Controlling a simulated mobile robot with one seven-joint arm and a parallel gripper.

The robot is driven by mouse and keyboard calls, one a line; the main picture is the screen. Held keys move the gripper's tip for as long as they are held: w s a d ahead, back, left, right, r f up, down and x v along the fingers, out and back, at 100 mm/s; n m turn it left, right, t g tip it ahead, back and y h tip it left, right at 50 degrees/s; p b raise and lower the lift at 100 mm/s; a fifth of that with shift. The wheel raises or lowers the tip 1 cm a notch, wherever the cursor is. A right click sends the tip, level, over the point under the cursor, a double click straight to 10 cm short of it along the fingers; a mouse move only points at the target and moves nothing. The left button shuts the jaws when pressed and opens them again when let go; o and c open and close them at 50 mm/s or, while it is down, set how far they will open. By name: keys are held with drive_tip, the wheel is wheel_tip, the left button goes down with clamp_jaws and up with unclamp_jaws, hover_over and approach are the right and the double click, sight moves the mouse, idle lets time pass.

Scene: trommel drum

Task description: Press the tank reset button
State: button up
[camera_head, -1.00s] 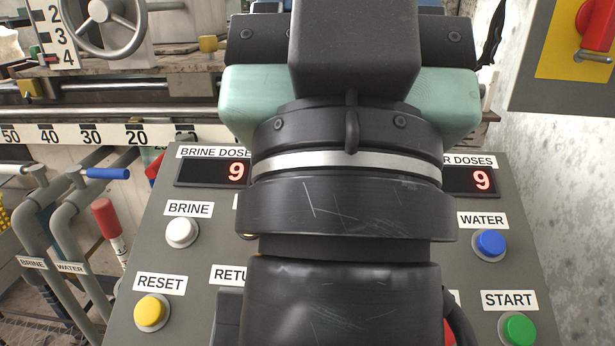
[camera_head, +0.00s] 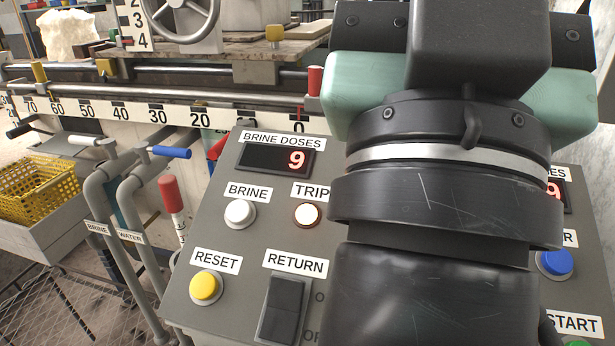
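The yellow button under the RESET label (camera_head: 206,287) is on the left of the sloping grey control panel (camera_head: 225,322). It stands uncovered, with nothing touching it. My gripper (camera_head: 458,75) is in the upper right of the view, above the right half of the panel. Its dark body and pale green parts show, but its fingertips are hidden, so I cannot tell whether it is open or shut.
A white BRINE button (camera_head: 240,213), a lit TRIP button (camera_head: 307,214), a RETURN rocker switch (camera_head: 284,309) and a blue button (camera_head: 555,263) share the panel. Grey pipes with a blue handle (camera_head: 170,152) and a red-handled lever (camera_head: 171,194) stand left of it.

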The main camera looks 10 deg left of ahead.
clamp_jaws()
idle(1.4)
